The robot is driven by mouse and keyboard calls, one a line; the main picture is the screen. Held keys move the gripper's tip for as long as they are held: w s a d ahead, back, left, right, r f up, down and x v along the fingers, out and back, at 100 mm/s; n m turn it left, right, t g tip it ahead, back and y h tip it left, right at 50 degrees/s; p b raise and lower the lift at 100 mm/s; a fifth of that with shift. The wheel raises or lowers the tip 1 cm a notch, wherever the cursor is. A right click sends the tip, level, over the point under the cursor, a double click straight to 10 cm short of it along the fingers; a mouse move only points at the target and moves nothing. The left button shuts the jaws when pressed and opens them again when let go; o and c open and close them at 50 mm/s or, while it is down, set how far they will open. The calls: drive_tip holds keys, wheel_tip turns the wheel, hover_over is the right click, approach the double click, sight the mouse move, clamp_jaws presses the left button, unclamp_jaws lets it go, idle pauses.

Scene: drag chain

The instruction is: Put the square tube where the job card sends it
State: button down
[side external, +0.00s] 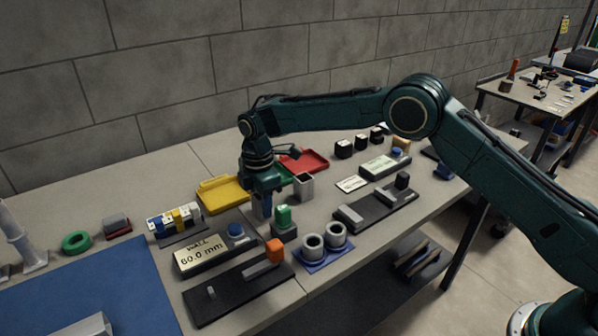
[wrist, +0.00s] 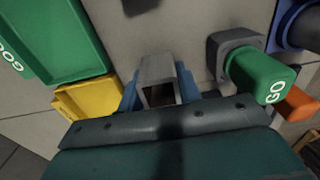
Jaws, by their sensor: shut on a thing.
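The square tube (wrist: 158,80) is grey and hollow, with its open end facing the camera in the wrist view. It stands between the two blue fingers of my gripper (wrist: 160,92), which is shut on it. In the side view my gripper (side external: 262,206) points down over the bench, beside the yellow tray and behind the green GO block. The tube is mostly hidden by the fingers there, and I cannot tell whether it touches the bench. A small white card (side external: 350,184) lies to the right; its text is too small to read, and I cannot tell whether it is the job card.
A yellow tray (side external: 222,194), green tray (wrist: 60,40) and red tray (side external: 303,162) lie behind. The green GO block (side external: 283,217), an open-topped grey square box (side external: 303,187) and two grey rings (side external: 323,242) crowd nearby. A display (side external: 200,254) reads "WALL 60.0 mm".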

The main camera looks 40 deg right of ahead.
drive_tip(key=c, duration=0.9)
unclamp_jaws()
wheel_tip(320, 180, up, 14)
drive_tip(key=shift+f, duration=0.1)
idle(0.3)
